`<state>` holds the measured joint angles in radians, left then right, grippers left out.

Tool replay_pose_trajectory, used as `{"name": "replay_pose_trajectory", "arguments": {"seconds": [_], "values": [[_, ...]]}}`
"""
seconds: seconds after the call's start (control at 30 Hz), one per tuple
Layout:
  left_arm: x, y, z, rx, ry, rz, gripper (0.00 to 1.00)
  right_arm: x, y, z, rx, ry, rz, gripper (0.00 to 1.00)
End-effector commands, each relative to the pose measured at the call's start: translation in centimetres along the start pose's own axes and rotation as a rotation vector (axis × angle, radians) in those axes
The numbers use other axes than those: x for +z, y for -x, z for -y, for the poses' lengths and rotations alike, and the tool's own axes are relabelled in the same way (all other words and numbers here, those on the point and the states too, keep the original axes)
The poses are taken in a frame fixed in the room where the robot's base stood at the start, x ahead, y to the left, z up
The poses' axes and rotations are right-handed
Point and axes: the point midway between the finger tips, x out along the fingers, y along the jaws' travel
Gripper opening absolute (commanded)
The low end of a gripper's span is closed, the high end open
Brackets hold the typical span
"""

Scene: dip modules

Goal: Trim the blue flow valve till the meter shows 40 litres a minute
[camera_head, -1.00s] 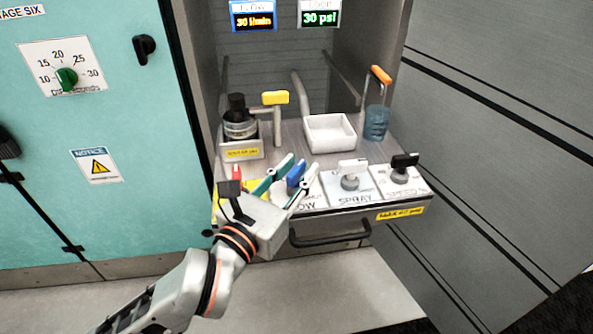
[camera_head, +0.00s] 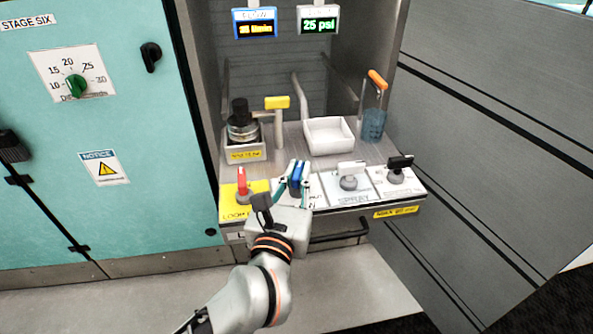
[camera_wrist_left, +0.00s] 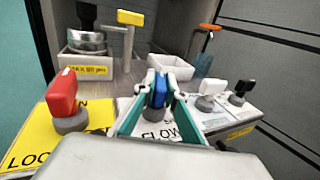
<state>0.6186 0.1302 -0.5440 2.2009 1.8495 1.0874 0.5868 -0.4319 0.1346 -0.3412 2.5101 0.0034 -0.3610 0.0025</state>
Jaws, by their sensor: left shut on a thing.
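The blue flow valve (camera_head: 297,178) stands on a white panel at the front of the shelf, between the red valve and the white spray valve. My left gripper (camera_head: 296,172) is shut on its handle, with a green-edged finger on each side. The left wrist view shows the blue handle (camera_wrist_left: 159,92) between the fingertips, above the word FLOW. The fingers partly hide the valve's base and scale. The flow meter (camera_head: 255,24) at the top has a blurred orange readout that looks like 35 l/min. My right gripper is not in view.
The red loop valve (camera_head: 242,184) is close on the left; the white spray valve (camera_head: 351,172) and black speed valve (camera_head: 398,167) are on the right. A second meter (camera_head: 319,22) reads 25 psi.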

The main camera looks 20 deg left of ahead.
Motion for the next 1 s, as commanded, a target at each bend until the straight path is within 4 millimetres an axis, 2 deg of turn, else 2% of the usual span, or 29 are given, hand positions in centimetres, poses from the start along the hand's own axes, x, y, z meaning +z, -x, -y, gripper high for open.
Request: {"name": "replay_pose_trajectory", "arguments": {"seconds": [0.33, 0.4, 0.43, 0.8, 1.0], "values": [[0.0, 0.0, 0.0, 0.011, -0.001, 0.000, 0.00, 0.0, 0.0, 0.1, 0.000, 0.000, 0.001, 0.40], [0.0, 0.0, 0.0, 0.010, -0.001, 0.000, 0.24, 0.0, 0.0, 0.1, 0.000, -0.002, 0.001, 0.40], [0.0, 0.0, 0.0, 0.010, -0.001, 0.000, 0.28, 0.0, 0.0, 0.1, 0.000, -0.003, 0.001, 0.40], [0.0, 0.2, 0.0, 0.009, -0.001, 0.000, 0.28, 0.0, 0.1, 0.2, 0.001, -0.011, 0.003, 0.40], [-0.1, 2.6, 0.0, 0.009, 0.000, -0.003, 0.28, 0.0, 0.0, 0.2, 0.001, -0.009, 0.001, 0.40]]}}
